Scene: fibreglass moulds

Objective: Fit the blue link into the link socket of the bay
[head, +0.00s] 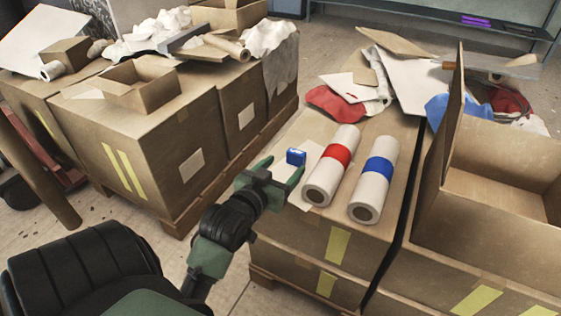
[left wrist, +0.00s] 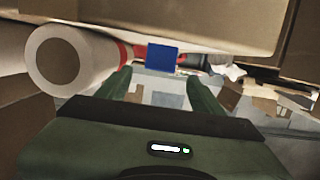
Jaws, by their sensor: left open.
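The blue link (head: 296,156) is a small blue block at the left edge of the middle cardboard box top, by a pale sheet. My left gripper (head: 272,174) is open and empty, just short of the link on its near side. In the left wrist view, the link (left wrist: 162,58) shows as a blue square beyond and between the tips of my left gripper (left wrist: 161,80), apart from them. I cannot make out a link socket or bay in either view. My right gripper is not in view.
A white roll with a red band (head: 335,160) lies close right of the link, and a blue-banded roll (head: 375,180) beside it. An open carton (head: 490,200) stands at the right. Cluttered boxes (head: 150,130) stand at the left, across a floor gap.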

